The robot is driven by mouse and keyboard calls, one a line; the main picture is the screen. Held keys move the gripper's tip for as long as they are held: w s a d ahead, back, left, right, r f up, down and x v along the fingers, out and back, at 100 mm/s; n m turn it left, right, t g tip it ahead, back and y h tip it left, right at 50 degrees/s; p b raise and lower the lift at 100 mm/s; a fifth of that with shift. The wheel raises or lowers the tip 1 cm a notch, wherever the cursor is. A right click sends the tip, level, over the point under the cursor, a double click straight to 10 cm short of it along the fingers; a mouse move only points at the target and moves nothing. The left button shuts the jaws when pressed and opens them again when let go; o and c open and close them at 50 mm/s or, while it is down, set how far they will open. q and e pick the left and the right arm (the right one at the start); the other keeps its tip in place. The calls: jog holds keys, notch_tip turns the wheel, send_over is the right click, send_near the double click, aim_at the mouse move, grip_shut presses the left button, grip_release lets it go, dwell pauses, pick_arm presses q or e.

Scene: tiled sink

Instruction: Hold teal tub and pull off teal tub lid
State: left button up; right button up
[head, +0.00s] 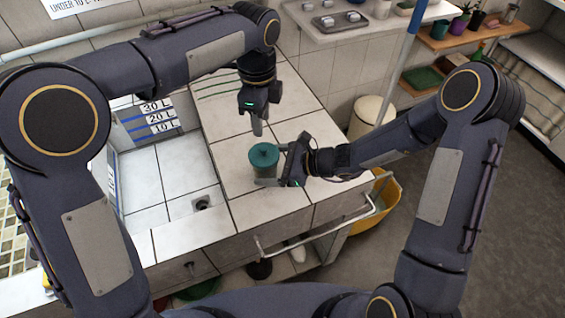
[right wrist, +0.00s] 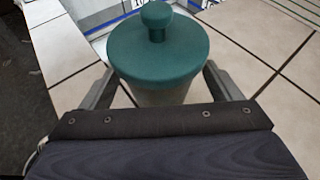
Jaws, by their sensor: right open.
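The teal tub (head: 264,172) stands upright on the tiled counter, right of the sink basin. Its teal lid (head: 264,155), with a round knob on top, is on it; the lid also shows in the right wrist view (right wrist: 158,52). The tub body below looks pale grey in the right wrist view (right wrist: 162,96). My right gripper (head: 276,164) is open, with its fingers on either side of the tub body. I cannot tell whether they touch it. My left gripper (head: 258,128) points down above the counter behind the tub, apart from the lid; its finger gap cannot be made out.
The sink basin (head: 165,175) with level marks lies left of the tub. A rail (head: 320,228) runs along the counter's front edge. A white shelf (head: 345,22) with small dishes hangs at the back. A yellow bucket (head: 385,205) stands right of the counter.

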aim_at(264, 148)
jog(key=shift+w+a+f, duration=0.1)
jog(key=shift+a+f, duration=0.1)
jog(key=shift+a, duration=0.2)
jog(key=shift+c, duration=0.2)
jog(key=c, duration=1.1)
pick_arm(q)
jog(key=o, duration=0.4)
jog(key=shift+d+r+n, duration=0.2)
jog(key=shift+n, duration=0.1)
jog(key=o, duration=0.5)
jog(key=shift+s+d+r+n+y, duration=0.25)
jog(key=shift+d+r+n+y, duration=0.25)
jog(key=shift+n+y, duration=0.25)
jog(key=shift+o, duration=1.3)
jog(key=shift+n, duration=0.35)
jog(key=shift+o, duration=0.9)
jog(key=f, duration=0.5)
jog(key=shift+a+f, duration=0.1)
jog(key=shift+a, duration=0.3)
jog(key=shift+w+a+f, duration=0.1)
jog(key=shift+f, duration=1.5)
jog(key=shift+w+a+f, duration=0.1)
jog(key=shift+f, duration=1.45)
